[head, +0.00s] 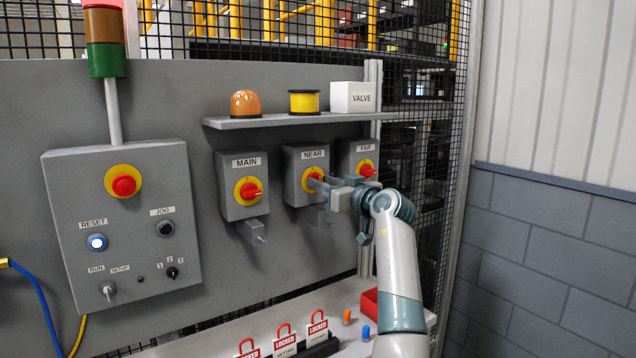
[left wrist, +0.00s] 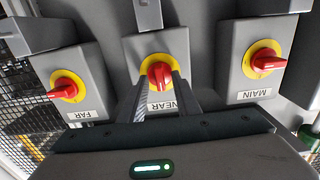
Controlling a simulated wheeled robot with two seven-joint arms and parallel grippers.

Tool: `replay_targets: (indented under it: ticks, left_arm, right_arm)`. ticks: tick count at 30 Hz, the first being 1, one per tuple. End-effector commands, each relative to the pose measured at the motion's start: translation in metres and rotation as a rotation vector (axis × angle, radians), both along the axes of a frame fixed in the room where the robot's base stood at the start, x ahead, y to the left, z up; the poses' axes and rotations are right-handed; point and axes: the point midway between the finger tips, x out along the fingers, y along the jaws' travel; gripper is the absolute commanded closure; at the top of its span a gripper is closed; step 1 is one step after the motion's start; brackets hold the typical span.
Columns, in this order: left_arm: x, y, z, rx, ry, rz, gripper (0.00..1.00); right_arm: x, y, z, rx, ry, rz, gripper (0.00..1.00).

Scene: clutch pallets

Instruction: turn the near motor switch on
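The NEAR motor switch is a grey box (head: 297,166) with a red handle on a yellow ring, between the MAIN and FAR boxes. My left gripper (head: 322,184) reaches it from the right in the head view and partly hides its handle. In the left wrist view the red NEAR handle (left wrist: 160,75) stands lengthwise between my two fingers (left wrist: 162,88), which lie close against its sides. The MAIN handle (left wrist: 269,61) and FAR handle (left wrist: 63,92) lie more crosswise there. My right gripper is not in view.
Grey latch-like arms hang below the MAIN (head: 250,230) and NEAR boxes. A control box (head: 122,220) is at left. Red LOCKED tags (head: 285,340) and a red bin (head: 370,305) are below. A wall is at right.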

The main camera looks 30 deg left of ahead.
Motion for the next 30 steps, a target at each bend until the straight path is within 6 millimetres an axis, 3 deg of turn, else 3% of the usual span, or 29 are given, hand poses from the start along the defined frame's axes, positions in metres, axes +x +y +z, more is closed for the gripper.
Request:
replay_targets:
  ticks: [7,11,30]
  left_arm:
    - [0.000,0.000,0.000,0.000,0.000,0.000,0.70]
    - [0.000,0.000,0.000,0.000,0.000,0.000,1.00]
    - [0.000,0.001,0.001,0.047,0.110,0.002,1.00]
  right_arm:
    - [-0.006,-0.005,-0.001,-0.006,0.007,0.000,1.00]
    - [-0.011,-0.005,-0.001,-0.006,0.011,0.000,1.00]
    - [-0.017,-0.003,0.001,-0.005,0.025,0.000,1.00]
